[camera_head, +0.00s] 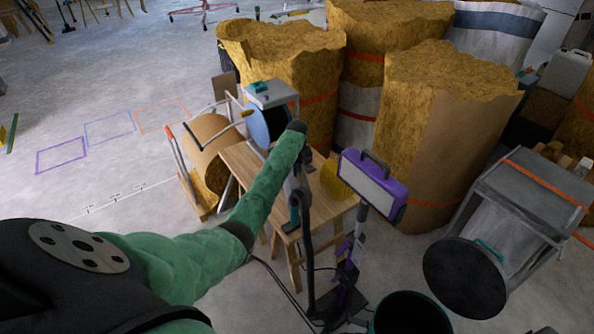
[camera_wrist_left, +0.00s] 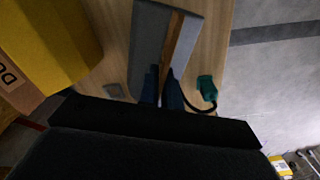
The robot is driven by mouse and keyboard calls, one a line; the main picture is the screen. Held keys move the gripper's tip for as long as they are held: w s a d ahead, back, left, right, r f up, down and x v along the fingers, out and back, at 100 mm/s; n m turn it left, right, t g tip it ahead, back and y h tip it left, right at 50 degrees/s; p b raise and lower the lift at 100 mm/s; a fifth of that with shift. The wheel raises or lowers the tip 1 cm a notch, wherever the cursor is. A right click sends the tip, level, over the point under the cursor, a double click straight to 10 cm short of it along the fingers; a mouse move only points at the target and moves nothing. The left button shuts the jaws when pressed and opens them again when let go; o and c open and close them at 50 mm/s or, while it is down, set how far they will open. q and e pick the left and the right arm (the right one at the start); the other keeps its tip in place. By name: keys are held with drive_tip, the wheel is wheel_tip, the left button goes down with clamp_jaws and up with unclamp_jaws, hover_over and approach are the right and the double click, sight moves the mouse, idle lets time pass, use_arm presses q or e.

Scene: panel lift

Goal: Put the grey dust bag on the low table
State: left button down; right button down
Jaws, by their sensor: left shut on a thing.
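The low wooden table (camera_head: 333,199) stands near the middle of the head view. My left arm reaches over it from the left. My left gripper (camera_head: 296,193) points down over the tabletop and is partly hidden by its own wrist. In the left wrist view the gripper's dark blue fingers (camera_wrist_left: 164,88) are shut on a flat grey thing with a brown strip, which looks like the grey dust bag (camera_wrist_left: 150,38). The wooden tabletop (camera_wrist_left: 213,35) lies behind the bag. I cannot tell whether the bag touches it. My right gripper is not in view.
A yellow box (camera_wrist_left: 45,40) and a teal item with a black cord (camera_wrist_left: 207,88) are beside the bag. A purple-framed panel (camera_head: 372,184) stands right of the table. Large yellow rolls (camera_head: 290,65) stand behind. Floor at left is mostly clear.

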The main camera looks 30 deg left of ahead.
use_arm(q)
drive_tip(key=c, duration=1.6)
unclamp_jaws()
